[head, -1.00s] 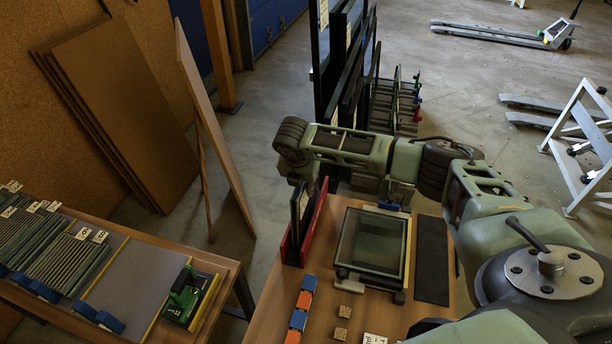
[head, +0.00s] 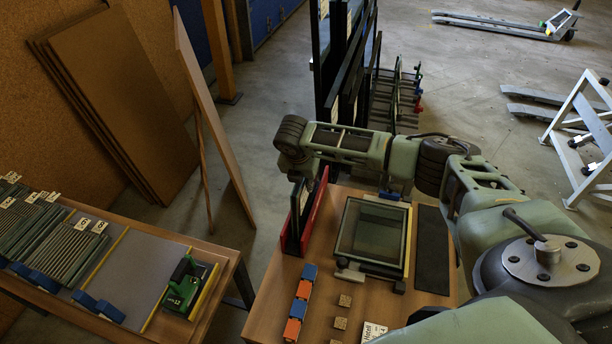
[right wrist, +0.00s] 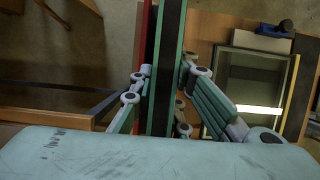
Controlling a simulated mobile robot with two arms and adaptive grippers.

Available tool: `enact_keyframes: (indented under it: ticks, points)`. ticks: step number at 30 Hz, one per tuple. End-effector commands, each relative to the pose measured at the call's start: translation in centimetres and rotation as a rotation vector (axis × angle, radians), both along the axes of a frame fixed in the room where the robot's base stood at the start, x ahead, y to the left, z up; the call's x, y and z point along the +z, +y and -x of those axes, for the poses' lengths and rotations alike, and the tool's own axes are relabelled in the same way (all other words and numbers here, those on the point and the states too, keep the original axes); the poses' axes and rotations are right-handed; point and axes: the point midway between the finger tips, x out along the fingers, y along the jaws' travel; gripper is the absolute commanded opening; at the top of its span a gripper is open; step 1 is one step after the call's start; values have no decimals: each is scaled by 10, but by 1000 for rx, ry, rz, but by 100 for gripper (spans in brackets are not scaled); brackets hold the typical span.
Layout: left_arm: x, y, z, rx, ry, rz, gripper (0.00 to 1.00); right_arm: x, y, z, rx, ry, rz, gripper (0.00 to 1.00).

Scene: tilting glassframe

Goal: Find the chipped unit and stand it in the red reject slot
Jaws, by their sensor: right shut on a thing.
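A dark-framed unit (head: 299,207) with a pale label stands upright at the red reject slot (head: 316,214), on the left part of the near table. In the right wrist view, the unit (right wrist: 167,50) is a dark, green-edged upright strip and the slot's red wall (right wrist: 147,40) runs close beside it. My right gripper (right wrist: 162,103) is shut on the unit, one finger on each side. My wrist hides its top in the head view. I cannot tell whether its lower edge rests on the slot floor. No chip is visible. My left gripper is out of view.
A glass-topped frame (head: 374,235) lies right of the slot, beside a black mat (head: 432,250). Blue and orange blocks (head: 299,305) and small cork cubes (head: 340,323) lie in front. A dark rack (head: 345,70) stands behind.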

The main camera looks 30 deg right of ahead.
Motion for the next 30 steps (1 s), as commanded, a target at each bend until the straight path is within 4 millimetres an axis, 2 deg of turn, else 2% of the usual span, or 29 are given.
enact_keyframes:
  ticks: [24,25,30]
  points:
    - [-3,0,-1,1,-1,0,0,-7,0,-2,0,-5,-1,0]
    - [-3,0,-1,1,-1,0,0,-7,0,-2,0,-6,0,18]
    - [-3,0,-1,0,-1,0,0,-8,0,-1,0,-3,0,33]
